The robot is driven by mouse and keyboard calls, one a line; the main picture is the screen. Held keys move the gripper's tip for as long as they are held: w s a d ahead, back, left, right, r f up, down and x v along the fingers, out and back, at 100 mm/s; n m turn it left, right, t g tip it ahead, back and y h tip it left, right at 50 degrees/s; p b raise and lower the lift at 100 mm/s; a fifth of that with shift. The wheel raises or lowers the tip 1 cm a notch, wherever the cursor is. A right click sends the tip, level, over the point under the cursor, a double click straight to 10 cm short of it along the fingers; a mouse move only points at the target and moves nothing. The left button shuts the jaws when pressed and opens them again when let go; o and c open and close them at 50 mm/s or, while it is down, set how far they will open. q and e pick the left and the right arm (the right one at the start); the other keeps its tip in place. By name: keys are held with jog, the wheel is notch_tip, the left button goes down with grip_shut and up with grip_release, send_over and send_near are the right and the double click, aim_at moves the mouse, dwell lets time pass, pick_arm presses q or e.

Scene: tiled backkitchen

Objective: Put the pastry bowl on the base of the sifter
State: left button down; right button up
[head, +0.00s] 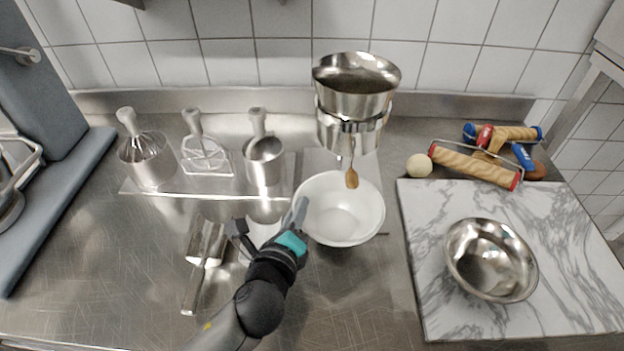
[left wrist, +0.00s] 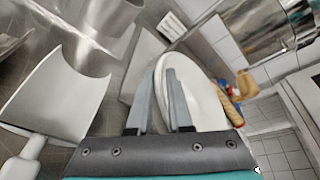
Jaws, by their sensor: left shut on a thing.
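The white pastry bowl (head: 335,222) is upright in front of the sifter in the head view. My left gripper (head: 301,208) is shut on the bowl's left rim; in the left wrist view its two fingers (left wrist: 161,78) straddle the rim of the bowl (left wrist: 203,98). The steel sifter (head: 355,105), with a wooden handle, stands by the back wall. Its flat metal base (head: 371,172) extends forward from under it, and the bowl overlaps much of this base in the picture. I cannot tell whether the bowl touches it. My right gripper is not in view.
A metal scoop (head: 206,245) lies left of my left gripper. Steel utensils stand on a rack (head: 222,187) behind. At right, a marble board (head: 430,270) holds a steel bowl (head: 490,262). Rolling pins (head: 475,164) and a pale ball (head: 419,165) lie behind it.

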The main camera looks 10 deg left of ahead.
pick_arm(q)
jog(key=b+x, duration=0.1)
jog(key=x, duration=1)
jog(key=shift+w+f+b, duration=0.15)
jog(key=shift+f+b, duration=0.05)
jog(key=shift+b, duration=0.15)
jog(key=shift+a+r, duration=0.1)
jog(key=shift+r, duration=0.05)
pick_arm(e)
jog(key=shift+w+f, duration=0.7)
pick_arm(q)
jog(key=c, duration=1.3)
grip_release()
jog(key=shift+f, duration=0.25)
jog(key=o, duration=0.5)
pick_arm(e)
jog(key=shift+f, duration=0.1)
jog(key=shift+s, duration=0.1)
